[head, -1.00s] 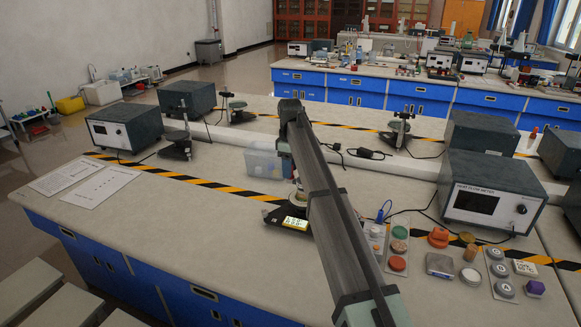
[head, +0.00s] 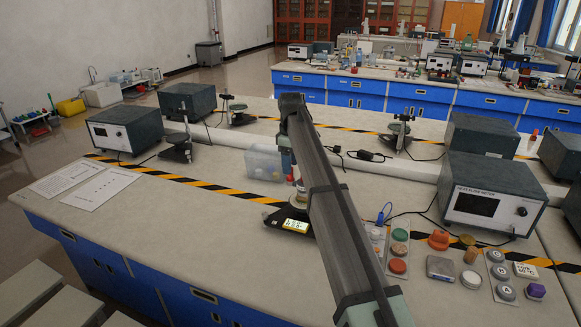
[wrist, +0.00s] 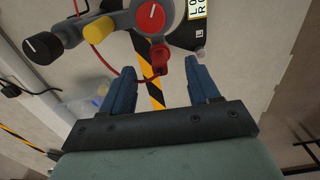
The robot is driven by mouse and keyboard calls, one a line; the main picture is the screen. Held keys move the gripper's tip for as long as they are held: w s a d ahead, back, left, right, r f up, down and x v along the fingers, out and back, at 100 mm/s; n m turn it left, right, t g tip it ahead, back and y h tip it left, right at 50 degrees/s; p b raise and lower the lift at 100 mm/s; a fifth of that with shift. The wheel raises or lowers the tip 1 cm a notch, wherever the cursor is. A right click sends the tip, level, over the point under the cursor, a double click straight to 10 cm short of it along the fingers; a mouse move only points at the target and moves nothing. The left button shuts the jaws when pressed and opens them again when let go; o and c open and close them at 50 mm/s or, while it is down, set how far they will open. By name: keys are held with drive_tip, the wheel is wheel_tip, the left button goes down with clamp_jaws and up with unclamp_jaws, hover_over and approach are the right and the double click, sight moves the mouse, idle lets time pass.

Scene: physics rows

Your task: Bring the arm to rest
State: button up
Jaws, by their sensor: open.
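My arm (head: 340,200) crosses the head view from the bottom to the bench's middle, and it hides most of my gripper there. In the wrist view my gripper (wrist: 150,84) shows two blue fingers spread apart, with nothing held between them. Beyond the fingertips is a device with a red round knob (wrist: 150,17), a yellow knob (wrist: 98,30) and a black knob (wrist: 42,47). A small red part (wrist: 160,58) shows beyond the gap; I cannot tell how far off it is.
A clear plastic bin (head: 264,163) stands just behind the device. Small blocks and discs, including an orange piece (head: 438,239), lie at the right near a heat flow meter (head: 490,195). Two paper sheets (head: 84,184) lie at the left. The front left bench is clear.

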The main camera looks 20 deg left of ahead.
drive_tip(key=shift+r, duration=2.4)
